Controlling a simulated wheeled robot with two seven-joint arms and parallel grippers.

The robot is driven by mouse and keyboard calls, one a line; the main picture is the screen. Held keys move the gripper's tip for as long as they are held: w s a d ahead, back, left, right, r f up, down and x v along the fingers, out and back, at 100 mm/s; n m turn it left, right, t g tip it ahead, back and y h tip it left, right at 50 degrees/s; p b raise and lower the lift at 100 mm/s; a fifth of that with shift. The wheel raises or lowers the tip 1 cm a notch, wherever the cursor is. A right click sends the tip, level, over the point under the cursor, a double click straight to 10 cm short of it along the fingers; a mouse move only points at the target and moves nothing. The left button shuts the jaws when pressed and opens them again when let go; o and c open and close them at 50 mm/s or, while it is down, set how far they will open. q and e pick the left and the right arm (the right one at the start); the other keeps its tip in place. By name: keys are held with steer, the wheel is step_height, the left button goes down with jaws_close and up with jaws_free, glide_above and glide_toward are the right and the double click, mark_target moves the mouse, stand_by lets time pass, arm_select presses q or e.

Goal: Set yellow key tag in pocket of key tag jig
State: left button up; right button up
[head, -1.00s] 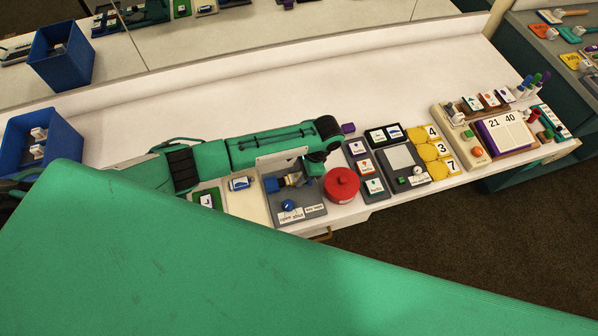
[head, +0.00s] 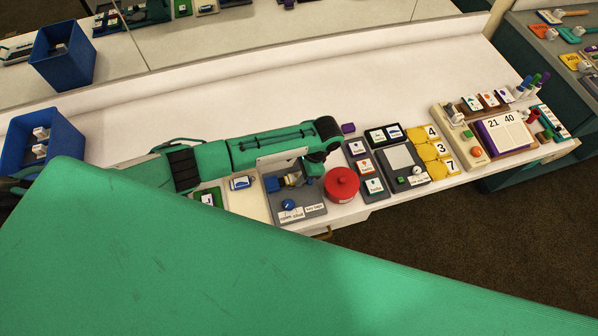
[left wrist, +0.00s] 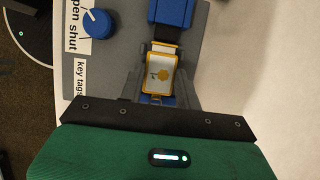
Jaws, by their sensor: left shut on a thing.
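The yellow key tag (left wrist: 160,74) has a yellow rim and a white face with a yellow picture. It sits between the fingers of my left gripper (left wrist: 159,92), which is shut on it. The key tag jig (head: 309,209) is a grey board with a blue knob (head: 288,204), and its labels read "open shut" and "key tags". In the left wrist view the tag is over the jig (left wrist: 124,42), close in front of a dark holder and a blue block (left wrist: 172,12). I cannot tell whether the tag is seated in the pocket. My right gripper is not in view.
A red round pot (head: 341,186) stands close to the right of the jig. A blue-and-white tag (head: 241,183) lies to its left. Grey trays and yellow number tags (head: 432,151) are farther right. The back of the counter is clear.

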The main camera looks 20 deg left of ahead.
arm_select(q)
steer(key=o, duration=1)
steer(key=shift+o, duration=0.2)
steer(key=b+v, duration=0.2)
steer(key=v, duration=0.6)
steer(key=shift+w+d+r, duration=0.1)
steer(key=shift+r, duration=0.1)
steer(key=shift+p+v, duration=0.55)
steer(key=shift+v, duration=2.15)
